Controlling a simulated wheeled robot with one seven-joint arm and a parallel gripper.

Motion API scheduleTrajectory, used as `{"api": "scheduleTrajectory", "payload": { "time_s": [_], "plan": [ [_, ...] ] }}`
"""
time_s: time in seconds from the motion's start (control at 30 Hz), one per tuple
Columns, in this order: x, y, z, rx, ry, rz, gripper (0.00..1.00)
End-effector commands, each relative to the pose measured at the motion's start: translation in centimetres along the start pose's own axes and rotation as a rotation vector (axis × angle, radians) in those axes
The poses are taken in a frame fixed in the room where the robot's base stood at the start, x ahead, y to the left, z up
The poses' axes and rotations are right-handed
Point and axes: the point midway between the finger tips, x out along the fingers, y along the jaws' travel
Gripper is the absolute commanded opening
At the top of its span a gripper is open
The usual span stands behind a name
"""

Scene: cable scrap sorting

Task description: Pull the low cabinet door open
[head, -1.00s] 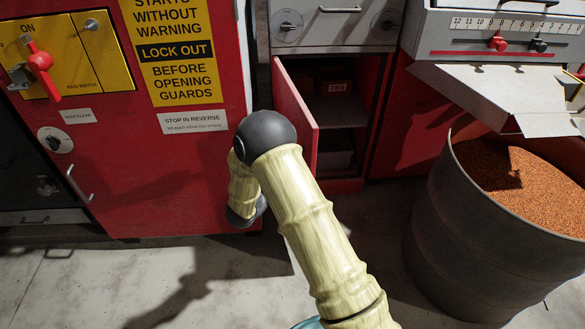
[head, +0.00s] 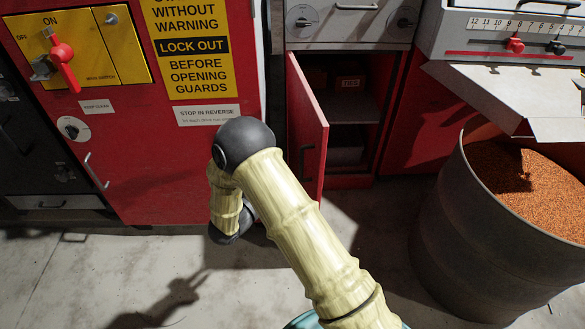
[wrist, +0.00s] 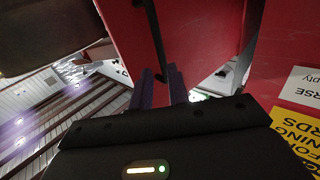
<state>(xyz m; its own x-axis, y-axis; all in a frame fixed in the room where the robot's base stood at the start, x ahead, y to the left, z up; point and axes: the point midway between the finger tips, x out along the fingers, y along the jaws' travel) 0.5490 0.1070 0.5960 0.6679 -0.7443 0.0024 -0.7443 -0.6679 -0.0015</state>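The low cabinet's red door (head: 308,125) stands swung out, open at its right side, in the head view. Its dark bar handle (head: 306,160) shows on the door's outer face with nothing gripping it. In the wrist view, the red door (wrist: 195,40) is ahead of my gripper, and the dark handle (wrist: 147,30) runs down toward the fingers. My gripper (wrist: 162,72) has its two dark fingers apart, with red showing between them. In the head view my arm hides the gripper, left of the door.
The open cabinet shows a shelf (head: 355,109) with a labelled bin (head: 348,83). A large drum (head: 455,230) of orange granules stands at the right. A red machine panel (head: 150,180) with handles is at the left. The floor between is clear.

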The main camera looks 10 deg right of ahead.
Motion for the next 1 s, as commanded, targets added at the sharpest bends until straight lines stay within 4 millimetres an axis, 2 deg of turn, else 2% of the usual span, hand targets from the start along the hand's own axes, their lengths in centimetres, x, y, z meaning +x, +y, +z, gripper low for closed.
{"api": "scheduleTrajectory", "payload": {
  "time_s": [0.2,0.4,0.53,1.0],
  "plan": [
    [-4.5,-0.1,-0.2,0.0,0.0,-0.003,0.17],
    [-7.5,-0.1,-0.2,0.001,0.002,-0.003,0.17],
    [-8.1,-0.1,-0.1,0.002,0.002,-0.002,0.17],
    [-8.1,-0.1,-0.1,0.002,0.001,-0.001,0.17]
  ]
}}
